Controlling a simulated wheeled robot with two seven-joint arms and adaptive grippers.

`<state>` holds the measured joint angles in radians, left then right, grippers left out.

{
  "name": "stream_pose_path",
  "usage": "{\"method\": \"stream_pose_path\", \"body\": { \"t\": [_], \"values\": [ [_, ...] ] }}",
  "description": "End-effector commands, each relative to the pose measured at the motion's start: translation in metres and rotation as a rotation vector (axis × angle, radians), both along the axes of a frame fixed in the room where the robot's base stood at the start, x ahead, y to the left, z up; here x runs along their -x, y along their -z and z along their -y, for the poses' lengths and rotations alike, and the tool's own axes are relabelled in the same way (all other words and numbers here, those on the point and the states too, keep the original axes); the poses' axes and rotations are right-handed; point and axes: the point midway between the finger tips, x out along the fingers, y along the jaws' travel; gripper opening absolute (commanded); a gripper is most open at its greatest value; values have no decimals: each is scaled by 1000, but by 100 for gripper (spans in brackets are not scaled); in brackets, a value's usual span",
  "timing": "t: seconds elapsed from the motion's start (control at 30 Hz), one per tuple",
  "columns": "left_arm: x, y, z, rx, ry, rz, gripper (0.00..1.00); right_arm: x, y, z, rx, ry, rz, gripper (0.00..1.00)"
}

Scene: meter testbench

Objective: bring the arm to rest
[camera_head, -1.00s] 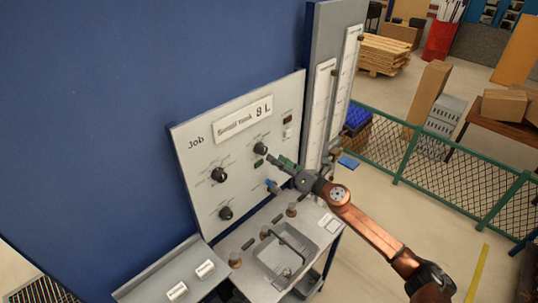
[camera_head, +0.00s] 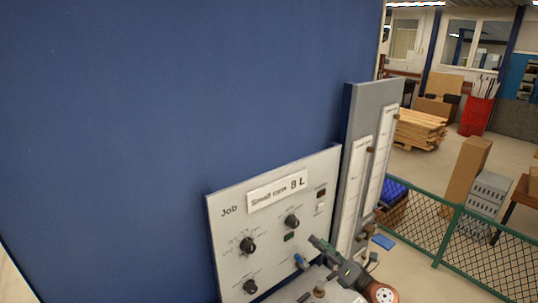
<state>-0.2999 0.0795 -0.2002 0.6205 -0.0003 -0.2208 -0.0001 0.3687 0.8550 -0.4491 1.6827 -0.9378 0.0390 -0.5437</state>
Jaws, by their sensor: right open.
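My right gripper (camera_head: 328,252) is in the camera_head view at the lower middle, in front of the right part of the grey control panel (camera_head: 262,221). It is open, with nothing seen between its fingers. The panel carries a black knob (camera_head: 292,221) above and left of the gripper, and two more black knobs further left. Most of my right arm is cut off by the bottom edge. My left gripper is out of view.
A tall gauge column (camera_head: 366,170) stands right of the panel, close to the gripper. A green mesh fence (camera_head: 480,245) runs along the right, with cardboard boxes (camera_head: 468,172) and a pallet stack (camera_head: 420,128) behind it. A large blue wall (camera_head: 170,110) fills the left.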

Motion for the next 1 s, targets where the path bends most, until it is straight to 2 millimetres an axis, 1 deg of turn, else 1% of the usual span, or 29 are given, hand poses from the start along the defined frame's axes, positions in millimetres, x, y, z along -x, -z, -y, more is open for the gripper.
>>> {"method": "stream_pose_path", "body": {
  "t": [0.03,0.07,0.17,0.2,0.27,0.3,0.37,0.4,0.47,0.5,0.57,0.6,0.7,0.8,1.0],
  "values": [
    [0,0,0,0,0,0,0,8,9,3,-113,41,-36,47],
    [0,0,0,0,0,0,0,13,13,9,-196,78,-61,47],
    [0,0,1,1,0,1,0,36,40,43,-525,248,-179,47],
    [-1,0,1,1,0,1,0,48,57,61,-663,329,-236,47],
    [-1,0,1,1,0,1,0,69,84,87,-849,451,-319,47],
    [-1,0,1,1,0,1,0,84,104,101,-953,526,-370,47],
    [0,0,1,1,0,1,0,109,134,120,-1095,637,-445,47],
    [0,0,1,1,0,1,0,126,153,130,-1180,709,-494,47],
    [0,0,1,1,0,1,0,156,183,142,-1299,817,-565,47],
    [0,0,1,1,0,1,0,176,202,148,-1372,889,-611,47],
    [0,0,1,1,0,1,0,209,229,154,-1475,996,-679,47],
    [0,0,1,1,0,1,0,232,245,157,-1539,1066,-722,47],
    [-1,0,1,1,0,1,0,281,276,156,-1659,1215,-814,47],
    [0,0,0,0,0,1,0,320,296,153,-1739,1329,-883,47],
    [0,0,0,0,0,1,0,381,319,142,-1846,1503,-981,47]
  ]
}}
